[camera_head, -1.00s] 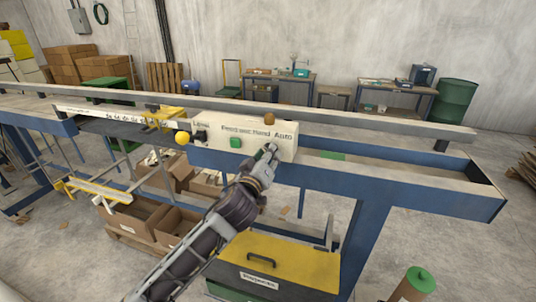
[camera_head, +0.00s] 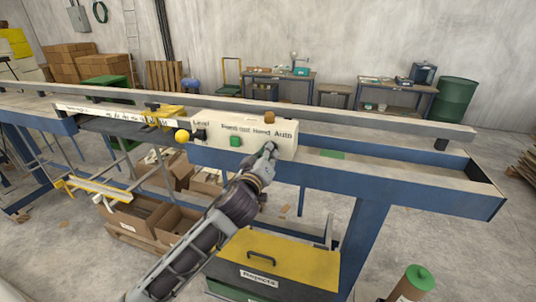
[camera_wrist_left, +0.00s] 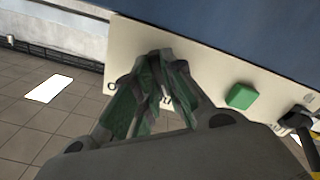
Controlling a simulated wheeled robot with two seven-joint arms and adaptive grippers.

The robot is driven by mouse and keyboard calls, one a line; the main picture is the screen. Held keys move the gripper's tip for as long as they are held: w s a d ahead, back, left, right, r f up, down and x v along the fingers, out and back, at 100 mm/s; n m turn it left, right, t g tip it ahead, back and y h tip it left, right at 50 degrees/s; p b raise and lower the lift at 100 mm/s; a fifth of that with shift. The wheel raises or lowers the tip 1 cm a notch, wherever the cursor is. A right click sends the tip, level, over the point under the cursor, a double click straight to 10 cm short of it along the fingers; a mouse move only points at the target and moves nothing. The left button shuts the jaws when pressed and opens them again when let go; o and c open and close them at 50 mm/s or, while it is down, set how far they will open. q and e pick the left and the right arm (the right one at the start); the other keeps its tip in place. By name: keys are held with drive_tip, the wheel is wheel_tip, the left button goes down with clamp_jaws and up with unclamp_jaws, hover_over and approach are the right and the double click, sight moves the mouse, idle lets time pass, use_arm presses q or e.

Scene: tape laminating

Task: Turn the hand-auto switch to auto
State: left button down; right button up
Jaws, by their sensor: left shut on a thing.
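The beige control panel (camera_head: 287,151) is on the front of the blue machine, with the words Hand and Auto near its right end. My left gripper (camera_head: 270,150) is at the panel face just below those words. It is shut on the hand-auto switch, which its fingers hide. In the left wrist view my left gripper (camera_wrist_left: 160,72) has its fingers close together against the panel (camera_wrist_left: 207,68), and the switch's pointing direction cannot be seen. My right gripper is not in view.
A green button (camera_head: 236,141) is left of my gripper on the panel. A black knob (camera_head: 200,135) and a yellow ball (camera_head: 182,136) are farther left. A brown knob (camera_head: 270,117) stands on top. A yellow-topped bin (camera_head: 285,262) is below the machine.

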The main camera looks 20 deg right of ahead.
use_arm(q)
drive_tip(key=shift+m, duration=0.3)
drive_tip(key=shift+m+p, duration=1.8)
drive_tip(key=shift+m, duration=4.8)
drive_tip(key=c, duration=1.5)
unclamp_jaws()
